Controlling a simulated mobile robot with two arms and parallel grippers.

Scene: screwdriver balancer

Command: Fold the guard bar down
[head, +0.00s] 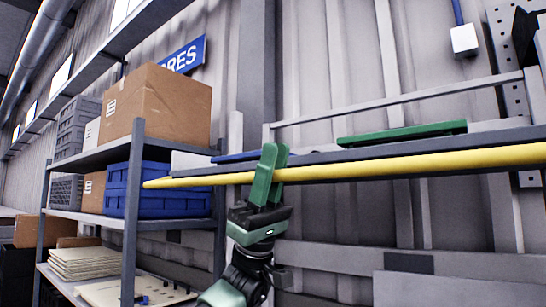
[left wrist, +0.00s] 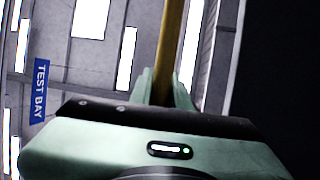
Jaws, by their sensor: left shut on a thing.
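The guard bar is a long yellow bar (head: 400,167) running nearly level across the right half of the head view, along the front of a grey shelf edge. Its free end lies to the left, just past my gripper. My left gripper (head: 268,172) comes from below with green fingers pointing up, shut on the bar near that left end. In the left wrist view the yellow bar (left wrist: 170,50) runs up and away from between the fingers (left wrist: 163,85). The bar's right end runs out of the head view. My right gripper is not in view.
A rack at left holds a cardboard box (head: 158,105), a blue crate (head: 165,190) and flat sheets (head: 88,262). Its post (head: 132,210) stands left of the bar's end. A green item (head: 402,133) lies on the shelf behind the bar. The space below the bar looks free.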

